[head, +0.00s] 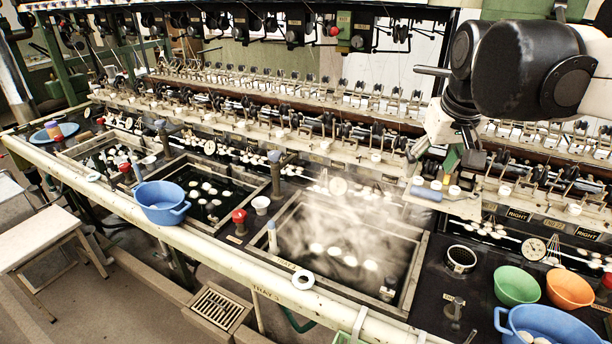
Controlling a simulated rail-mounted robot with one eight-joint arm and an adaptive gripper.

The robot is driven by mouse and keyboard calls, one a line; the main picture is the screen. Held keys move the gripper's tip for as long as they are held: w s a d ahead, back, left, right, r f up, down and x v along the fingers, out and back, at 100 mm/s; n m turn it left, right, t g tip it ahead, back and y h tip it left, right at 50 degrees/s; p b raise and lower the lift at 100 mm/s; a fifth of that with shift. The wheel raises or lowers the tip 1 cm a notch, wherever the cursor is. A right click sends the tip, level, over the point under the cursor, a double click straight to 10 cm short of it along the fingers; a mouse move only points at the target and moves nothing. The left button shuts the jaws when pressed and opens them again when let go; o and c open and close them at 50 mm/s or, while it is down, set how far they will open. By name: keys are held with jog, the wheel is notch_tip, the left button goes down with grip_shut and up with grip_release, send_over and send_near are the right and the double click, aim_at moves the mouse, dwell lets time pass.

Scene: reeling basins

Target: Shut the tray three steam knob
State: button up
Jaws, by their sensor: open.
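The steaming basin (408,262), third from the left, has white vapour over its water and several pale cocoons floating in it. A red knob (239,217) stands upright on the dark deck at this basin's left, with a small label in front; the label is too small to read. It looks like the steam knob for this basin, but I cannot tell how far it is turned. My gripper (446,159) is open and empty, pointing down above the machine's front ledge at the right, well apart from the red knob.
A blue basin (162,203) sits left of the knob, and a white cup (261,204) stands close on its right. Green (516,285) and orange (569,289) bowls stand at the right. Reeling fittings line the back.

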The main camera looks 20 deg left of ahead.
jog(key=w+a+n+g, duration=0.15)
jog(key=w+a, duration=0.35)
jog(key=a, duration=0.5)
jog(key=n+g+h+p, duration=0.1)
jog(key=n+g+p, duration=0.15)
jog(key=n, duration=0.45)
send_over(239, 213)
notch_tip(239, 213, down, 17)
notch_tip(239, 213, down, 14)
jog(key=shift+r, duration=0.15)
jog(key=c, duration=1.1)
